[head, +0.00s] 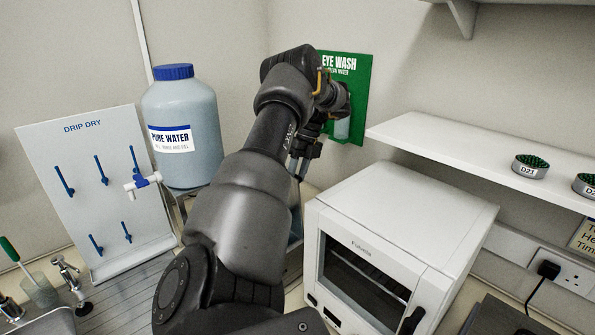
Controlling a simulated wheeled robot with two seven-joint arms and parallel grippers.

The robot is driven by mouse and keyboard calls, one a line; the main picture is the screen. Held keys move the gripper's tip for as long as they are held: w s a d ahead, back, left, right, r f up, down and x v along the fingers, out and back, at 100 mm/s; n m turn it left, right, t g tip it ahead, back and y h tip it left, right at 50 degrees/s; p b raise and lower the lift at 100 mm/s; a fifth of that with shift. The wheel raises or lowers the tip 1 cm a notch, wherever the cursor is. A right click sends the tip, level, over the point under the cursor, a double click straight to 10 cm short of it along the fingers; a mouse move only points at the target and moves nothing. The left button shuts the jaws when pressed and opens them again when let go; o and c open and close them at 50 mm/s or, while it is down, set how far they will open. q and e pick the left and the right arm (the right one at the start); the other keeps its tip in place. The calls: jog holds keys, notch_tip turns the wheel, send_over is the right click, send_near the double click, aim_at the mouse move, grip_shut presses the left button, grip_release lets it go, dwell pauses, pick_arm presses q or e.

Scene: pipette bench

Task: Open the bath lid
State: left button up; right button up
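One arm of mine rises from the bottom, left of centre, and reaches toward the back wall; I take it as my left. Its gripper (304,158) points down in front of the wall, left of the white box-shaped appliance. Its fingers are small and partly hidden by my arm, so I cannot tell whether they are open or shut. A pale bluish surface (296,192) shows just below the gripper, mostly behind my arm. I cannot make out the bath or its lid clearly. My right gripper is not in view.
A white appliance (408,216) with a dark window stands right of my arm. A shelf (450,144) with labelled round pots is above it. A PURE WATER bottle (180,115) and drip-dry board (75,145) stand left. A green eye wash panel (355,75) hangs behind.

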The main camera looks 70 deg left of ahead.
pick_arm(q)
jog(key=v, duration=1.1)
jog(key=shift+b, duration=0.3)
dwell(0.3)
